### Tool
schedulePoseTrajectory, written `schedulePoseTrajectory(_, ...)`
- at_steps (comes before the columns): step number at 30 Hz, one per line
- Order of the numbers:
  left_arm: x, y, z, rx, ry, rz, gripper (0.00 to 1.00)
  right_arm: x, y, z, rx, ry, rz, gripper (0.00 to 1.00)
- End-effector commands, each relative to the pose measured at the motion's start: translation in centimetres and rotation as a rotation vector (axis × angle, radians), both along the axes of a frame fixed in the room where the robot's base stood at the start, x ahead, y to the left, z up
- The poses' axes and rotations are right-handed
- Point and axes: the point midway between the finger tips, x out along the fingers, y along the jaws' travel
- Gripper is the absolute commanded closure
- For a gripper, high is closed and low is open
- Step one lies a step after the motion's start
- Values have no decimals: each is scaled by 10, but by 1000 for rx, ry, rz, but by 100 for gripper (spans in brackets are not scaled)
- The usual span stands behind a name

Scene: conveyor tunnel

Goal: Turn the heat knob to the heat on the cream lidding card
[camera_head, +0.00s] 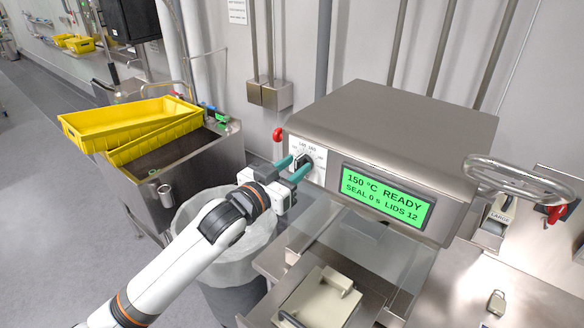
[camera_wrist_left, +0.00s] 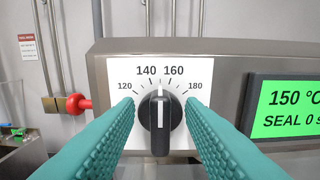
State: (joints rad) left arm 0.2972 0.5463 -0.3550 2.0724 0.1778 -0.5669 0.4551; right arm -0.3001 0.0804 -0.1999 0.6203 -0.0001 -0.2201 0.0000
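The heat knob (camera_wrist_left: 160,122) is black, on a white dial plate (camera_wrist_left: 112,72) marked 120, 140, 160 and 180. Its white pointer line stands upright, between 140 and 160. In the head view the knob (camera_head: 305,160) sits at the left of the sealer's front. The green display (camera_head: 388,196) reads 150 °C READY, SEAL 0 s, LIDS 12. My left gripper (camera_head: 294,168) is open at the dial. In the wrist view its teal fingers (camera_wrist_left: 159,108) stand either side of the knob, with gaps showing. I cannot make out a cream lidding card. My right gripper is out of view.
The steel sealer (camera_head: 400,125) stands on a steel bench. A cream block (camera_head: 320,300) lies below its front. A lined bin (camera_head: 225,250) is under my left arm. Yellow crates (camera_head: 130,120) stand left on a steel unit. A metal wheel (camera_head: 510,178) juts out at right.

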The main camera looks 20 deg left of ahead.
Motion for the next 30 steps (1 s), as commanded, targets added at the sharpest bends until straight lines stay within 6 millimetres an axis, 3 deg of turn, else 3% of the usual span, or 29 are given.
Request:
schedulePoseTrajectory(7, -1, 0, 0, -1, 0, 0, 65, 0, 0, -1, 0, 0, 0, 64)
schedulePoseTrajectory(11, -12, 5, -3, 0, 0, 0, 65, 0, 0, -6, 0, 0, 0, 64)
schedulePoseTrajectory(23, -89, 31, -4, 3, 1, -2, 65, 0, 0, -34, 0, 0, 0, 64)
schedulePoseTrajectory(30, -110, 40, -2, 1, 2, 0, 65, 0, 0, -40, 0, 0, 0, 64)
